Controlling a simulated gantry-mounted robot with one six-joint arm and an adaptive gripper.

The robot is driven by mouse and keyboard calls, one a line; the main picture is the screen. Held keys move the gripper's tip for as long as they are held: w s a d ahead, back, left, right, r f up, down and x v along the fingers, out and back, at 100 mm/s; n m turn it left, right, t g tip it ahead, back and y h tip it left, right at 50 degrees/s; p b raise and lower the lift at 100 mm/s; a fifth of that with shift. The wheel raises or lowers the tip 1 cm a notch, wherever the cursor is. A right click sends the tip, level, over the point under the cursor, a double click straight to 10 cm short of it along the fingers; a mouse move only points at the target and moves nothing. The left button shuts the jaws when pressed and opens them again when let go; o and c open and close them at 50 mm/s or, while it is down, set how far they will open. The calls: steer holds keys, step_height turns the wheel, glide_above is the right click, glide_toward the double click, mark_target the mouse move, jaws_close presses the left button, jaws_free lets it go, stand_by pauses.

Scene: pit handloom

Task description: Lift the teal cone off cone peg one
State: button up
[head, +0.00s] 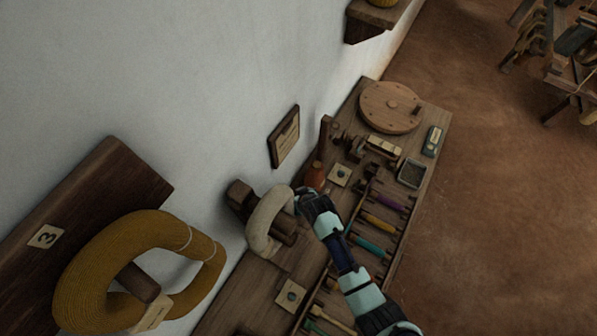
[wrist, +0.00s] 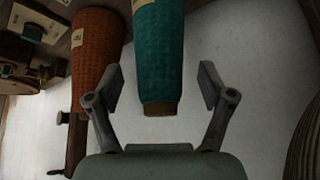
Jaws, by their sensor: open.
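The teal cone (wrist: 160,50) fills the upper middle of the wrist view, its narrow brown tip pointing down in the picture. My gripper (wrist: 161,86) is open, with one finger on each side of the cone near its tip. Gaps show between both fingers and the cone. In the head view my gripper (head: 300,200) is beside the grey-white skein, and I cannot make out the teal cone there. Cone peg one is not visible.
An orange cone (wrist: 98,48) stands close to the left of the teal cone in the wrist view; it also shows in the head view (head: 315,176). A pale skein (head: 262,225) hangs close to my gripper. The bench (head: 240,295) holds several coloured tools and a round wooden disc (head: 385,105).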

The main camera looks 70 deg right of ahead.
steer(key=shift+d+f, duration=0.1)
steer(key=shift+f, duration=0.5)
steer(key=shift+w, duration=0.1)
steer(key=shift+c, duration=0.4)
jaws_close()
steer(key=shift+r, duration=0.15)
